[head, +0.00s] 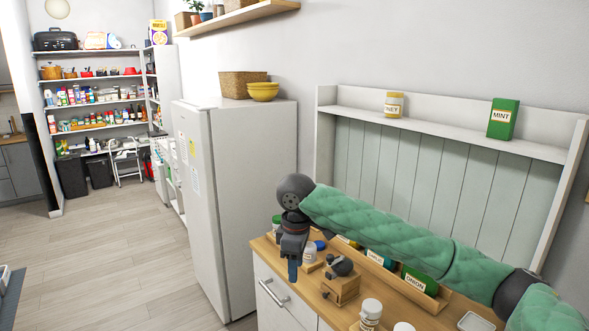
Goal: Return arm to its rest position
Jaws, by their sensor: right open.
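My right arm, in a green quilted sleeve, reaches in from the lower right of the head view across the wooden counter (470,318). Its dark right gripper (293,268) hangs down at the counter's left end, near the front edge. The gripper is open, and I see nothing held in it. The fingers are seen nearly edge-on, so the gap between them is hard to make out. A white jar (310,252) stands close to the gripper's right. My left gripper is not in view.
A wooden block with a dark grinder-like item (341,285), a tray with a green onion box (419,281) and white jars (370,312) crowd the counter under my arm. A white fridge (215,200) stands left. The hutch shelf (450,138) is behind. The floor (110,260) is clear.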

